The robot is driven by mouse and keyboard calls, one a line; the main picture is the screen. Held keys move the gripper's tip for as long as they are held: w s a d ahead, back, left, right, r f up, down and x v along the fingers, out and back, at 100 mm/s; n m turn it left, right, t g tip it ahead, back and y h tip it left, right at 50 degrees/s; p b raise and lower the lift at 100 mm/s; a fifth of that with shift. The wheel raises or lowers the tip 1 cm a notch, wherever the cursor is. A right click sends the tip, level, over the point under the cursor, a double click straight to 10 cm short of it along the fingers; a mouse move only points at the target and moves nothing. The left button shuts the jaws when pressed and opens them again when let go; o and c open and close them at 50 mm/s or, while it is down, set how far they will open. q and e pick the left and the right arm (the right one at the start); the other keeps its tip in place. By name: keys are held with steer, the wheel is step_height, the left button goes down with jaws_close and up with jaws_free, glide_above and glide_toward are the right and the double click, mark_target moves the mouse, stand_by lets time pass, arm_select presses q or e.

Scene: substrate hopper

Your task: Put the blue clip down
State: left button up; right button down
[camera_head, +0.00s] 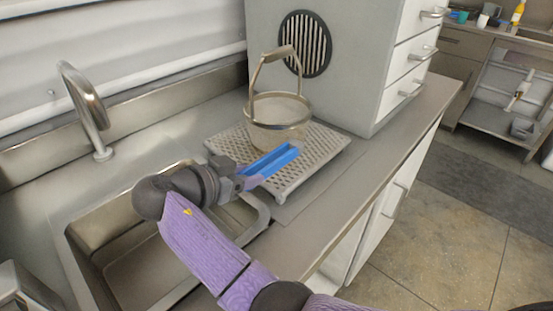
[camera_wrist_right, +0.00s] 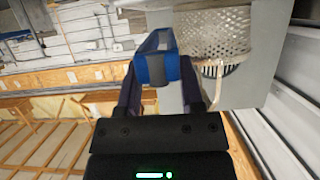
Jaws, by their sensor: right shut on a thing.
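The blue clip (camera_head: 275,160) is a long, narrow piece in the jaws of my right gripper (camera_head: 248,180). It sticks out beyond the fingertips, over the front left part of the perforated tray in the head view. In the right wrist view the blue clip (camera_wrist_right: 153,66) sits between the two dark fingers of my right gripper (camera_wrist_right: 160,85), which is shut on it. I cannot tell whether the clip touches the tray. My left gripper is not in view.
A wire-rimmed basket (camera_head: 280,112) with a tall handle stands on the perforated tray (camera_head: 318,150), just behind the clip. A sink (camera_head: 125,235) with a faucet (camera_head: 88,110) lies to the left. A grey cabinet (camera_head: 362,70) stands behind. The counter's right strip (camera_head: 395,125) is clear.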

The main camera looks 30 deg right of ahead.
glide_above(277, 176)
steer(key=shift+s+a+f+b, duration=0.1)
steer(key=shift+a+b, duration=0.1)
steer(key=shift+b, duration=0.2)
steer(key=shift+d+f, duration=0.1)
steer(key=shift+d, duration=0.15)
step_height(277, 176, down, 3)
steer(key=b, duration=0.2)
steer(key=shift+f+b, duration=0.1)
steer(key=shift+b, duration=0.25)
steer(key=shift+f, duration=0.3)
steer(key=shift+r, duration=0.25)
steer(key=shift+c, duration=1.1)
jaws_free()
steer(key=shift+a+r, duration=0.1)
